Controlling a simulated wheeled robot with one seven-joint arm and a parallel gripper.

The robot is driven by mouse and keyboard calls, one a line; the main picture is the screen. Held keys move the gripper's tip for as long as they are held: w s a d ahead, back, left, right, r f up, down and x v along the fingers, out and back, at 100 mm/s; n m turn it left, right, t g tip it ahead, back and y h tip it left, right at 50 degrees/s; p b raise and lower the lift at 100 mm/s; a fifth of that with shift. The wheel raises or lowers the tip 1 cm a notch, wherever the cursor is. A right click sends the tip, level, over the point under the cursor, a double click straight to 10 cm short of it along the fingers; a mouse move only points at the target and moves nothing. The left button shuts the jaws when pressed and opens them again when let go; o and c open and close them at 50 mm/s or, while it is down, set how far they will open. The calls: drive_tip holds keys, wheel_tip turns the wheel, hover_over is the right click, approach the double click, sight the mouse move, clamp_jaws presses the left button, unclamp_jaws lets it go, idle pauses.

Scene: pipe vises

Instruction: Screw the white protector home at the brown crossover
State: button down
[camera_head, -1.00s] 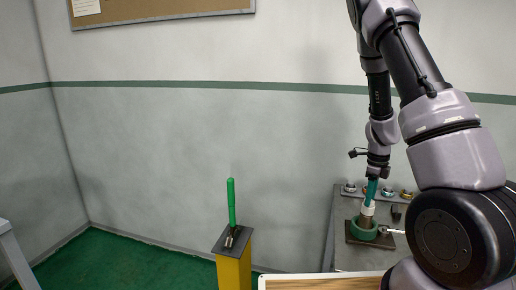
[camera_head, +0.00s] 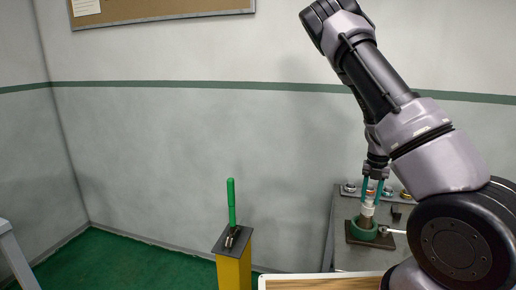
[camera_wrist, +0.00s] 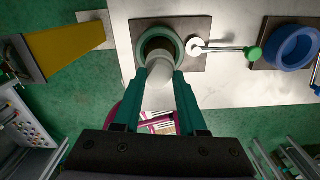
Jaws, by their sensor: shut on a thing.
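The white protector (camera_head: 368,208) sits upright at the top of the brown crossover (camera_head: 365,221). The crossover stands in a green ring-shaped vise (camera_head: 356,233) on a dark plate. My gripper (camera_head: 373,202) points down from above, its two teal fingers on either side of the protector and shut on it. In the wrist view the pale protector (camera_wrist: 159,76) shows between the fingertips, and the green vise ring (camera_wrist: 179,38) lies just beyond it. The thread between protector and crossover is hidden, so I cannot tell how deep it sits.
The vise handle (camera_wrist: 222,49) sticks out right, near a blue vise (camera_wrist: 293,45). A yellow post (camera_head: 234,271) with an upright green handle (camera_head: 231,202) stands left. The floor between is clear.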

drive_tip(key=c, duration=0.5)
unclamp_jaws()
drive_tip(key=shift+c, duration=0.2)
drive_tip(key=shift+r, duration=1.15)
